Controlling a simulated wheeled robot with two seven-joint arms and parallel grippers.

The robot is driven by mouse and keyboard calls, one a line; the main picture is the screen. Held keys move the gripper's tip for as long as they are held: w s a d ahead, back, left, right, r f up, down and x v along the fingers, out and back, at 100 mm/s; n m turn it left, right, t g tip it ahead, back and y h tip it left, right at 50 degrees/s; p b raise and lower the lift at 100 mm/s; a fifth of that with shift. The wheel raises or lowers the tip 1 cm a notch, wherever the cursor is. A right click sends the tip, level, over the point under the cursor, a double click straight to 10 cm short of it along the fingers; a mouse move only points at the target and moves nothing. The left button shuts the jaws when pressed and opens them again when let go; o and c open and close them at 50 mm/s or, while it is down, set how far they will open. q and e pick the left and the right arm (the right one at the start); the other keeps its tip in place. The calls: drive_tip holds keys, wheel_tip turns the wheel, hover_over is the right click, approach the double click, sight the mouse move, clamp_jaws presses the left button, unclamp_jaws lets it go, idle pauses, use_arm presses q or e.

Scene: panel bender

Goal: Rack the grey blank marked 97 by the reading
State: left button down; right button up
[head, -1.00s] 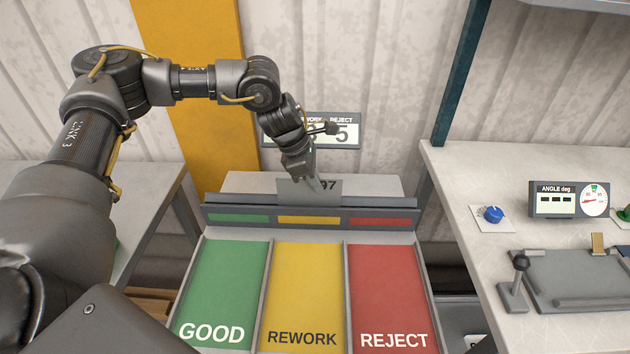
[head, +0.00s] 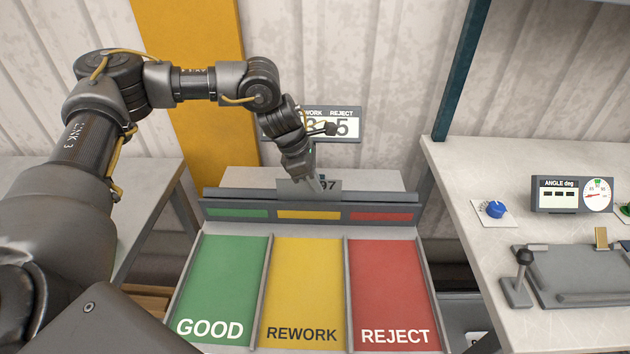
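The grey blank marked 97 (head: 327,185) stands upright at the back rail of the sorting rack, behind the yellow strip of the REWORK lane (head: 306,290). Its lower part seems hidden by the rail, and I cannot tell if it rests there. My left gripper (head: 309,181) reaches down from above and appears shut on the blank's upper part; the fingers are small and partly hidden. The angle gauge (head: 567,195) on the right bench shows dashes and a dial with a red needle and a green mark at the top. My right gripper is out of view.
The green GOOD lane (head: 222,285) and red REJECT lane (head: 387,285) are empty, as is REWORK. A count board (head: 340,112) hangs behind, partly covered by my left arm.

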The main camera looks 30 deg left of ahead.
use_arm(q)
drive_tip(key=shift+f+b, duration=0.3)
drive_tip(key=shift+f, duration=0.15)
drive_tip(key=c, duration=1.6)
unclamp_jaws()
drive_tip(key=shift+r, duration=0.15)
drive_tip(key=b+v, duration=0.1)
drive_tip(key=v, duration=0.9)
drive_tip(key=shift+s+r+b, duration=0.1)
drive_tip(key=shift+r+b, duration=0.2)
drive_tip(key=shift+b, duration=0.05)
